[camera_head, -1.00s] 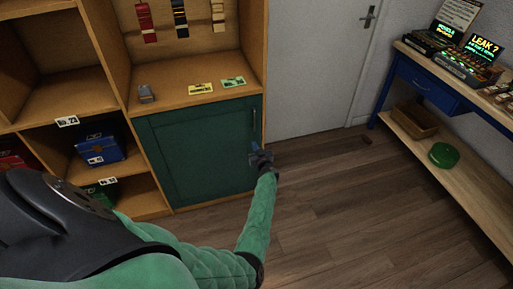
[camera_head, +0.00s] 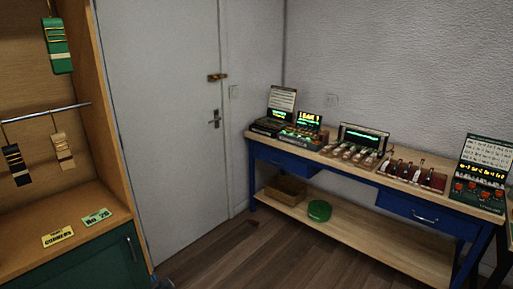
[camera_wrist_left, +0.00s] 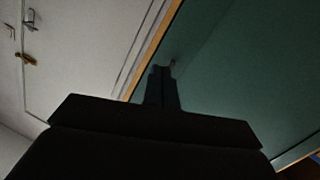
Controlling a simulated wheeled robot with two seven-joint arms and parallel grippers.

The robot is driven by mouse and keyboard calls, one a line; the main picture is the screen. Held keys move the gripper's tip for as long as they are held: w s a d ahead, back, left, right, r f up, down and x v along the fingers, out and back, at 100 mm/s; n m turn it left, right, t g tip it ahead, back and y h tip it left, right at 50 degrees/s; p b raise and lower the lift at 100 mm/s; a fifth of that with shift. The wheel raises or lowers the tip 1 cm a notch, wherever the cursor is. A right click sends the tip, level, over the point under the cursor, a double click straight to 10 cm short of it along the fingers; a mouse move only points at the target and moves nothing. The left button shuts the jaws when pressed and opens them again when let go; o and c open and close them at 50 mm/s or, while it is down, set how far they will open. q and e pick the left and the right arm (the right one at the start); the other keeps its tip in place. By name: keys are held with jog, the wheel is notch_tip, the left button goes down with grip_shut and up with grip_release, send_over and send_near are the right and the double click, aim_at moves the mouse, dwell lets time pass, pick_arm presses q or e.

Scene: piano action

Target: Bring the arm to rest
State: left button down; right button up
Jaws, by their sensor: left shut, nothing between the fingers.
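My left gripper (camera_wrist_left: 161,78) shows in the left wrist view as two dark fingers pressed together, shut and empty. It lies in front of the green cupboard door (camera_wrist_left: 235,85), close to its wooden edge; I cannot tell whether it touches. In the head view only a small dark bit of the left gripper (camera_head: 154,281) shows at the bottom edge, just right of the cupboard's green door (camera_head: 95,272). The rest of my left arm is out of that view. My right gripper is in neither view.
A white door (camera_head: 170,130) with a handle stands right of the wooden shelf unit (camera_head: 105,160). A blue-framed workbench (camera_head: 345,180) with several devices runs along the right wall. A basket (camera_head: 286,190) and a green round thing (camera_head: 319,210) sit on its lower shelf. The floor (camera_head: 270,262) between is clear.

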pick_arm(q)
jog(key=w+d+r+m+h, duration=0.1)
jog(key=w+d+m+h, duration=0.35)
jog(key=d+h, duration=0.45)
jog(key=s+d+f+m+g+h, duration=0.1)
jog(key=s+d+f, duration=0.2)
jog(key=d, duration=0.3)
jog(key=s+d+f+m+g, duration=0.2)
jog(key=s+d+f+g, duration=0.15)
jog(key=s+f, duration=0.7)
jog(key=s+d+f+m+g, duration=0.25)
jog(key=s+d+f, duration=0.2)
jog(key=s, duration=1.05)
jog(key=s+d+f+m+g, duration=0.25)
jog(key=s+f, duration=0.55)
jog(key=s, duration=0.5)
jog(key=s+f+g, duration=0.1)
jog(key=s+f, duration=0.2)
jog(key=s, duration=0.7)
jog(key=s+f+g, duration=0.1)
jog(key=s+f, duration=0.2)
jog(key=s, duration=0.7)
jog(key=shift+b, duration=0.4)
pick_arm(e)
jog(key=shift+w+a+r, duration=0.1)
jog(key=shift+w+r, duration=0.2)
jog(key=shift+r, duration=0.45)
pick_arm(q)
jog(key=shift+f+m, duration=0.1)
jog(key=shift+m, duration=0.15)
